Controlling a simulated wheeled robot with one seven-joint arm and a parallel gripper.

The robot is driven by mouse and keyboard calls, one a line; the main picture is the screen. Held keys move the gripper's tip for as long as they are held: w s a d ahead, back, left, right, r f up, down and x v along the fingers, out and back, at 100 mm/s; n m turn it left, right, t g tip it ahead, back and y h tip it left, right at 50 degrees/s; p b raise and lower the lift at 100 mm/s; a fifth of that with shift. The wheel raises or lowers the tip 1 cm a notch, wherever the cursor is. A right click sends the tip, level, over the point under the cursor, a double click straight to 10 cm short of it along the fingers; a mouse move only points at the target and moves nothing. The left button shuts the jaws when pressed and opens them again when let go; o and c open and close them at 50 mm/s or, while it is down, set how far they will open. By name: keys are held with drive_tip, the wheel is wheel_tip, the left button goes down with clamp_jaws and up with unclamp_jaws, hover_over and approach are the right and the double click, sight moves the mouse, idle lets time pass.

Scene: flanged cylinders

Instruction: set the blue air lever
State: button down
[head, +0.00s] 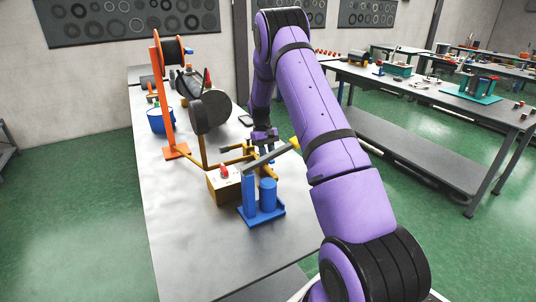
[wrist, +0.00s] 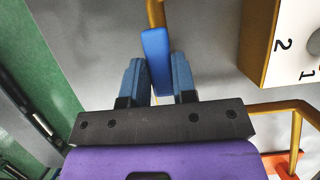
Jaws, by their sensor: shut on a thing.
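The blue lever (wrist: 155,52) shows in the wrist view as a flat bar at the end of a yellow pipe (wrist: 156,12). My gripper (wrist: 158,72) has its two blue-grey fingers on either side of the lever's near end and is shut on it. In the head view my gripper (head: 264,134) is over the bench behind the blue stand. The lever cannot be made out clearly there.
A yellow box with a white numbered face (wrist: 301,45) is right of the lever in the wrist view. In the head view, a blue stand (head: 262,215) with a grey bar is in front on the bench (head: 185,250). An orange post (head: 165,100) stands at left.

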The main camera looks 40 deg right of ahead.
drive_tip(key=c, duration=0.9)
unclamp_jaws()
drive_tip(key=shift+r, duration=0.1)
drive_tip(key=v, duration=1)
drive_tip(key=shift+w+r, duration=0.2)
drive_tip(key=shift+r, duration=0.15)
